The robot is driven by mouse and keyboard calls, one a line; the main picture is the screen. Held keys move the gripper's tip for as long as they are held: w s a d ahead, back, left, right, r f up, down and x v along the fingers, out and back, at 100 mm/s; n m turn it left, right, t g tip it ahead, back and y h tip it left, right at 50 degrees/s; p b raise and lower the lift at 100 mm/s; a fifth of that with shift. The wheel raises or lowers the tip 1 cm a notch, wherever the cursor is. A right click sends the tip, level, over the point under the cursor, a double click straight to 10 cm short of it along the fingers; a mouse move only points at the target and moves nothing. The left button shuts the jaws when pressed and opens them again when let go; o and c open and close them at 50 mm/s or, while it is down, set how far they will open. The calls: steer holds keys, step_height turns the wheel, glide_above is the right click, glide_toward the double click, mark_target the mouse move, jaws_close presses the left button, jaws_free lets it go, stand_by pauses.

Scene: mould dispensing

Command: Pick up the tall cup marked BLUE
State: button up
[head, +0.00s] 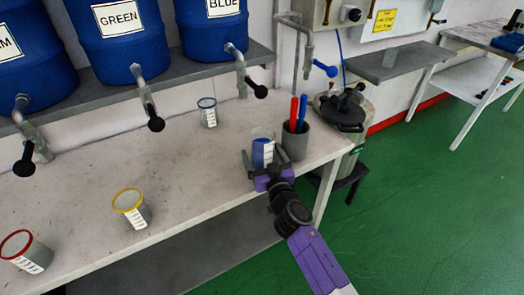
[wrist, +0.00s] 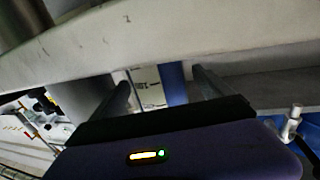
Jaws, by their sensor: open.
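A tall clear cup (head: 262,135) with a blue lower part and a white scale strip stands near the right end of the bench; no readable word shows on it. My gripper (head: 264,160) is open low at this cup, with a finger on either side of it. In the wrist view, the cup's white marked strip and blue band (wrist: 172,82) show between the two dark fingers of my gripper (wrist: 163,90). Whether either finger touches the cup cannot be told.
A grey holder (head: 296,146) with a red and a blue stick stands close right of the cup. A blue-rimmed cup (head: 208,116), a yellow-rimmed cup (head: 133,210) and a red-rimmed cup (head: 28,256) stand on the bench (head: 80,192). Blue barrels (head: 118,45) with taps are behind.

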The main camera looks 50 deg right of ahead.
steer(key=shift+w+d, duration=0.1)
steer(key=c, duration=2)
